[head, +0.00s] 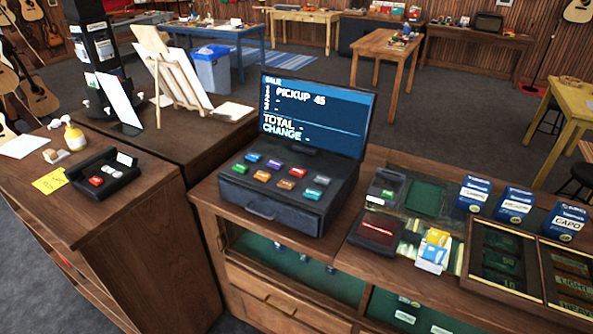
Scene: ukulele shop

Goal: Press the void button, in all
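The cash register (287,215) stands on the wooden counter, with a drawer front and handle facing me. Its screen (315,112) shows PICKUP 45, with dashes beside TOTAL and CHANGE. Two rows of coloured buttons lie on its sloped top. The far row has a blue, a purple, a red (299,172) and a grey button (322,180). Neither gripper is in view.
Left of the register, a black tray (121,184) with a red button, a yellow note (50,181) and a yellow bottle (74,137) are on another counter. On the right are a card reader (385,187), a dark red-topped box (378,232), blue boxes (515,205) and a compartment tray (485,285).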

